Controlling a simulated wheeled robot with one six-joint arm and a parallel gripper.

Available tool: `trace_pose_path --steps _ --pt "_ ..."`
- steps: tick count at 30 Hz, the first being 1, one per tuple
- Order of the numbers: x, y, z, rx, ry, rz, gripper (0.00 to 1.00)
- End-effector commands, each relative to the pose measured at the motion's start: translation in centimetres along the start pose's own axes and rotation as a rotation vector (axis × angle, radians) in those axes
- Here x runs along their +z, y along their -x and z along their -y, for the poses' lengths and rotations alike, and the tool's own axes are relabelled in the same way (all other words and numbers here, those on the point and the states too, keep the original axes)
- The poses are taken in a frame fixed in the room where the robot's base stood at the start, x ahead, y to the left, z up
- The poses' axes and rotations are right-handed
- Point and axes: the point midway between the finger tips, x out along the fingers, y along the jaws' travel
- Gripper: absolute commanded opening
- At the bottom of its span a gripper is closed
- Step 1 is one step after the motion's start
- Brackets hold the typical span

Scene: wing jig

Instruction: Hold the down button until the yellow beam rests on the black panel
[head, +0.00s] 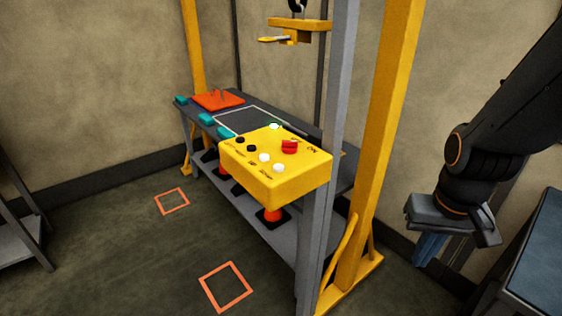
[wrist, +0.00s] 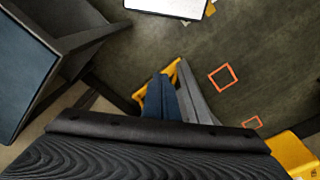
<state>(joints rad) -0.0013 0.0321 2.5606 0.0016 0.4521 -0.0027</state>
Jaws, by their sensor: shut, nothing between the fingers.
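A yellow control box (head: 270,180) on a grey post stands in the middle of the head view. Its top carries black and white buttons and a red knob (head: 289,147); the labels are too small to read. Behind it a black panel (head: 236,121) with a pale outline lies on the bench. The yellow beam (head: 300,24) hangs from a hook well above the bench. My gripper (head: 430,250) is shut and empty at the right, apart from the box. Its blue fingers also show in the wrist view (wrist: 162,98), pointing down over the floor.
An orange plate (head: 218,101) and teal blocks (head: 206,119) sit on the bench. A yellow gantry leg (head: 378,150) stands between my gripper and the box. A dark blue-topped table (head: 540,250) is at the right. The floor at the left front is clear, with orange squares (head: 226,287).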

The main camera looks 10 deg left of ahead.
Motion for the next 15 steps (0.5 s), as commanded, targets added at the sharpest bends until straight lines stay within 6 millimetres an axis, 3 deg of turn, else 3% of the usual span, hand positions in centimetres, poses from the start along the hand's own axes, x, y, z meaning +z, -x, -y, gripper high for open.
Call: trace_pose_path --steps 5,8,11,15 --pt "-0.6 0.2 0.4 0.009 0.023 -0.006 0.00" --pt "-2.0 1.0 1.6 0.036 0.091 -0.024 0.00" --pt "-4.5 2.3 3.9 0.085 0.197 -0.064 0.00" --pt "-8.9 5.2 9.0 0.169 0.372 -0.165 0.00"
